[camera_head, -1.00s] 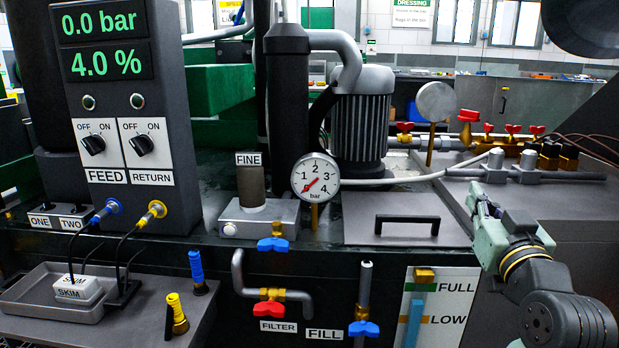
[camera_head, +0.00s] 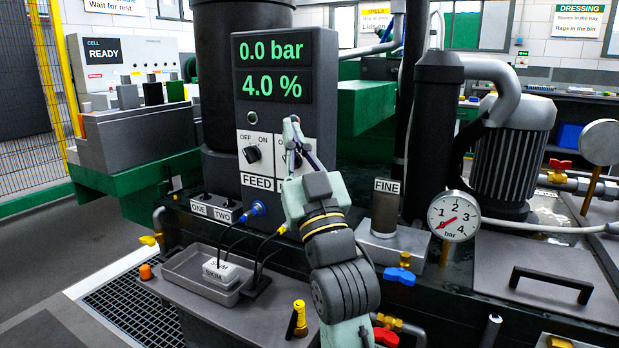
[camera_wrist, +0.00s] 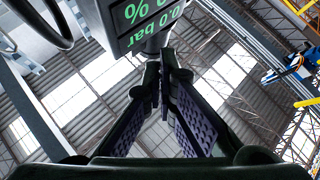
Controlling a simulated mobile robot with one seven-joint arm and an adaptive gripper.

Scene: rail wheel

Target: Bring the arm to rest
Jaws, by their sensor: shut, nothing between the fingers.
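My gripper (camera_head: 296,135) is in the middle of the head view, raised in front of the grey control panel (camera_head: 285,50). It covers most of the RETURN switch; whether it touches the panel cannot be told. The fingers point up and are closed together with nothing between them. They also show in the wrist view (camera_wrist: 165,75), against the roof, with the panel's display behind them. The FEED switch (camera_head: 252,153) is visible just left of my gripper. The display reads 0.0 bar and 4.0 %.
A tray (camera_head: 172,268) with SKIM blocks and cables lies below left of my arm. A yellow-black plug (camera_head: 297,318) stands near my forearm. The pressure gauge (camera_head: 454,216) and FINE filter unit (camera_head: 386,213) stand to the right. Open floor shows at far left.

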